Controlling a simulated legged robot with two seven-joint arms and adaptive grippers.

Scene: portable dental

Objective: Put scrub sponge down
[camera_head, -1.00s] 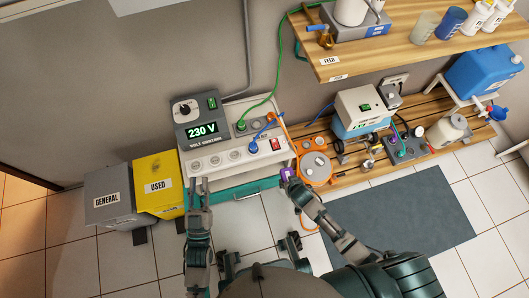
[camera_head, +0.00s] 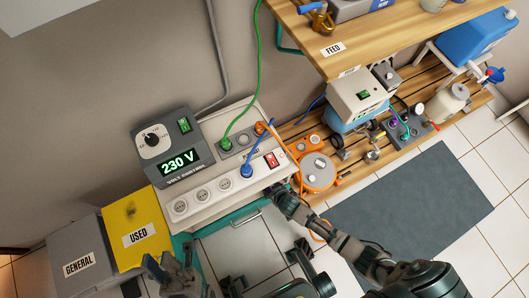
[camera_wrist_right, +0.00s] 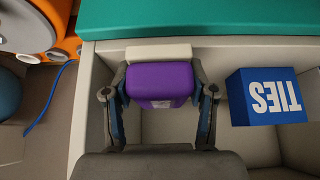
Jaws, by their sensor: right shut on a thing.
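The scrub sponge (camera_wrist_right: 160,84), a purple block with a pale strip behind it, is between the fingers of my right gripper (camera_wrist_right: 160,98). The gripper is shut on it, over a white-walled open compartment (camera_wrist_right: 84,110). I cannot tell whether the sponge touches anything below. In the head view my right gripper (camera_head: 281,193) is at the right end of the bench unit, and the sponge is mostly hidden there. My left gripper (camera_head: 170,265) is at the lower left beside the yellow bin, fingers apart and empty.
A blue TIES box (camera_wrist_right: 265,97) is in the compartment, right of the sponge. A teal panel (camera_wrist_right: 200,20) borders its far side. An orange device (camera_head: 317,172) stands right of the unit, with cables around. A yellow USED bin (camera_head: 132,228) stands at left.

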